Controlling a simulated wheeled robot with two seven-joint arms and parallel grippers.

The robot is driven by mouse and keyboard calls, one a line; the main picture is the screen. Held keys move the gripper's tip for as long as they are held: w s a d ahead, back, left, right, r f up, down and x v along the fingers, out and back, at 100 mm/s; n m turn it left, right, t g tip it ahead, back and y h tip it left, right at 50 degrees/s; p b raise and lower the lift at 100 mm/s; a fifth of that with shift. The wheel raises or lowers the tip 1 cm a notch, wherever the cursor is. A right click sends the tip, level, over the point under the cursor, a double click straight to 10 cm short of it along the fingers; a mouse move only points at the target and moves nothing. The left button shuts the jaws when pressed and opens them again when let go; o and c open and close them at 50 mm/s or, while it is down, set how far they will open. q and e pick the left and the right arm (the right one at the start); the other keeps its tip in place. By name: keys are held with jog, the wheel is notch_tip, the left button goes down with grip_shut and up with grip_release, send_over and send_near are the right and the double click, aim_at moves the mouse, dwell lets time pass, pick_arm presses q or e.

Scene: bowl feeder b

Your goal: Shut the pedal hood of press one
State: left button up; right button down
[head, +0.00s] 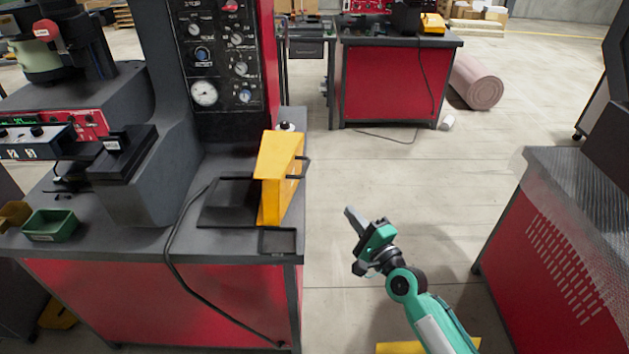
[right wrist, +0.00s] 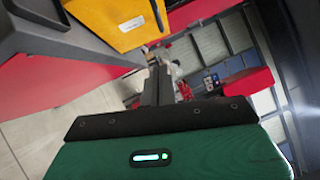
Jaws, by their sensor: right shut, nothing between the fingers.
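The yellow pedal hood (head: 279,180) stands swung up on the right part of the press bench (head: 230,249), beside a flat dark plate (head: 228,203). A dark handle sticks out from its right side. The hood also shows at the top of the right wrist view (right wrist: 115,18), with a white label and part of the handle. My right gripper (head: 352,217) is shut and empty, in the air to the right of the hood and apart from it. Its closed fingers also show in the right wrist view (right wrist: 158,86). My left gripper is not in view.
A dark cable (head: 172,240) runs over the bench front. A small dark tray (head: 278,241) sits at the bench's front right corner, and a green bin (head: 50,225) at the left. Another red bench (head: 570,240) stands at the right. Open floor lies between the benches.

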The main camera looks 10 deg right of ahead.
aim_at(285, 178)
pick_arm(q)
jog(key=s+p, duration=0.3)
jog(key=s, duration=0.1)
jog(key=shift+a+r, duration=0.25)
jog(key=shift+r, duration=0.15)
pick_arm(e)
jog(key=s+a+r+x, duration=0.1)
jog(key=a+x, duration=0.1)
jog(key=x, duration=1)
jog(key=shift+w+a, duration=0.35)
jog(key=shift+a, duration=0.1)
jog(key=shift+r, duration=0.1)
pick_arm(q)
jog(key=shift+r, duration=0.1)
pick_arm(e)
jog(key=shift+r, duration=0.1)
